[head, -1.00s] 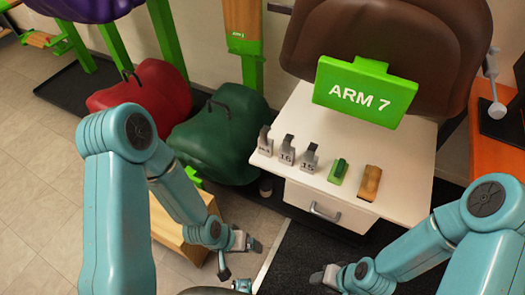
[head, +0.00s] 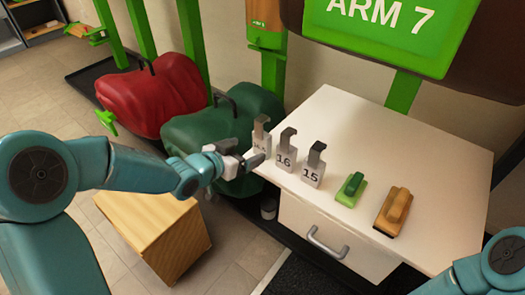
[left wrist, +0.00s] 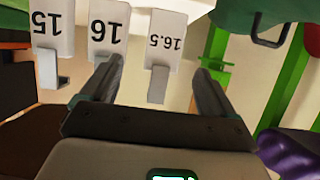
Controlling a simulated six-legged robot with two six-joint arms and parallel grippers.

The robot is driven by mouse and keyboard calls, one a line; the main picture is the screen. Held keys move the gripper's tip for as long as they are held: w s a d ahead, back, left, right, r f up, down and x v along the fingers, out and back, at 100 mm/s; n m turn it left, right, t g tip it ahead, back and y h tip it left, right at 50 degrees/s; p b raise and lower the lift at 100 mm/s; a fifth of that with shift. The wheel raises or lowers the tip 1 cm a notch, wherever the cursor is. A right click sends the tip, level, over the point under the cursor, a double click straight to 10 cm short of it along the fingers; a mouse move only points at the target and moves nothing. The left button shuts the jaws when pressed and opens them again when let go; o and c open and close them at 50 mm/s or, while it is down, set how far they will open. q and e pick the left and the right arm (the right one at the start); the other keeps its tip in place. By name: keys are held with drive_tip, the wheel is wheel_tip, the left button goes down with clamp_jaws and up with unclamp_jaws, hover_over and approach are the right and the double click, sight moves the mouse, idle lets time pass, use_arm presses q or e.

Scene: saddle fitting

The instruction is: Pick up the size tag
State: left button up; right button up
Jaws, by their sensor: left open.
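Three pale size tags with grey hooked tops stand in a row on the white cabinet top: 16.5 (head: 261,134), 16 (head: 286,156) and 15 (head: 313,167). My left gripper (head: 248,157) is open beside the 16.5 tag and covers part of its number in the head view. In the left wrist view the tags appear upside down. There the 16.5 tag (left wrist: 164,45) lies between the lines of my two open fingers (left wrist: 155,85), the 16 tag (left wrist: 108,35) is near the left finger, and the 15 tag (left wrist: 50,30) is farther left. My right gripper is out of view.
A green block (head: 351,189) and a brown brush-like block (head: 394,210) lie right of the tags on the cabinet (head: 440,180). Green (head: 215,135) and red (head: 160,95) saddles stand behind left. A wooden box (head: 155,235) sits below my left arm.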

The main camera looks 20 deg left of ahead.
sight(259, 145)
use_arm(q)
drive_tip(key=x, duration=0.3)
drive_tip(key=shift+w+d+f+b, duration=0.1)
drive_tip(key=shift+w+f+b, duration=0.15)
drive_tip(key=shift+w+b, duration=0.1)
drive_tip(key=x, duration=0.1)
drive_tip(key=b+x, duration=0.1)
drive_tip(key=x, duration=0.2)
drive_tip(key=shift+w+a+f, duration=0.15)
drive_tip(key=shift+a+f, duration=0.1)
drive_tip(key=shift+f, duration=0.05)
drive_tip(key=shift+w+d, duration=0.2)
drive_tip(key=shift+w, duration=0.25)
drive_tip(key=c, duration=1.1)
